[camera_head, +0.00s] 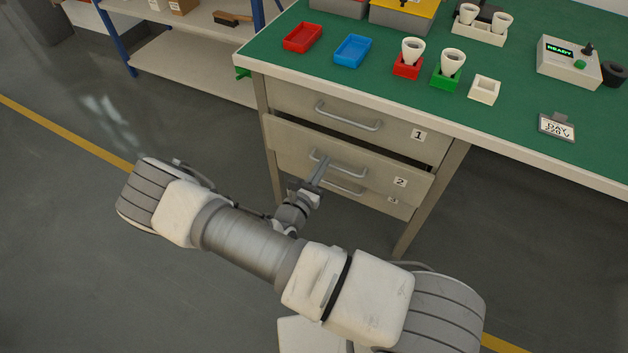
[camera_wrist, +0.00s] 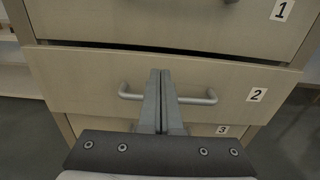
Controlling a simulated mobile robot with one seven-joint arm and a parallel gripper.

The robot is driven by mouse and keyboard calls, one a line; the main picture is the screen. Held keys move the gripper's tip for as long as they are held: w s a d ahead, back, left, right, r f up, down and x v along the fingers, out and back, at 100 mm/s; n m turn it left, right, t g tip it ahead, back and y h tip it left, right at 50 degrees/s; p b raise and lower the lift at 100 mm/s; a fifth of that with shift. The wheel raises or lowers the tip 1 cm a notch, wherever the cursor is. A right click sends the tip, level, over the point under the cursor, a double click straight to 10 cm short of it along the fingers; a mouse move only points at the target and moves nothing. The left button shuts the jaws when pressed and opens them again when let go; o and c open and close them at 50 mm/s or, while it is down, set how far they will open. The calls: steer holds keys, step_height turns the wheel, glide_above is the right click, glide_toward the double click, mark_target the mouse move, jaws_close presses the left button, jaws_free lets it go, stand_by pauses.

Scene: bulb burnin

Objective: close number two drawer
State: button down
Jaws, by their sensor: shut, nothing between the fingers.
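The number two drawer (camera_head: 395,175) is the middle one of three in the bench and stands out a little from the frame, with a dark gap along its top edge. In the wrist view its front (camera_wrist: 80,80) fills the middle of the picture, and its bar handle (camera_wrist: 200,98) runs across behind my fingers. My gripper (camera_head: 322,165) is shut and empty, with its fingertips at the handle of drawer two. In the wrist view the fingertips (camera_wrist: 160,75) overlap the handle's middle. I cannot tell whether they touch the drawer front.
Drawer one (camera_head: 350,115) above looks shut. Drawer three (camera_head: 392,200) is mostly hidden below. The green bench top (camera_head: 390,110) overhangs and carries trays, bulbs in holders and a tester box (camera_head: 568,65). A shelf rack (camera_head: 190,50) stands left. The floor in front is clear.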

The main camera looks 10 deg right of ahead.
mark_target(335, 144)
steer(key=b+x, duration=0.1)
steer(key=x, duration=0.3)
steer(key=shift+w+d, duration=0.1)
steer(key=shift+w, duration=0.05)
steer(key=shift+w+d, duration=0.1)
steer(key=shift+w, duration=0.05)
steer(key=x, duration=0.4)
steer(key=shift+d+p, duration=0.15)
steer(key=shift+p, duration=0.15)
steer(key=shift+w+r, duration=0.1)
steer(key=shift+w, duration=0.05)
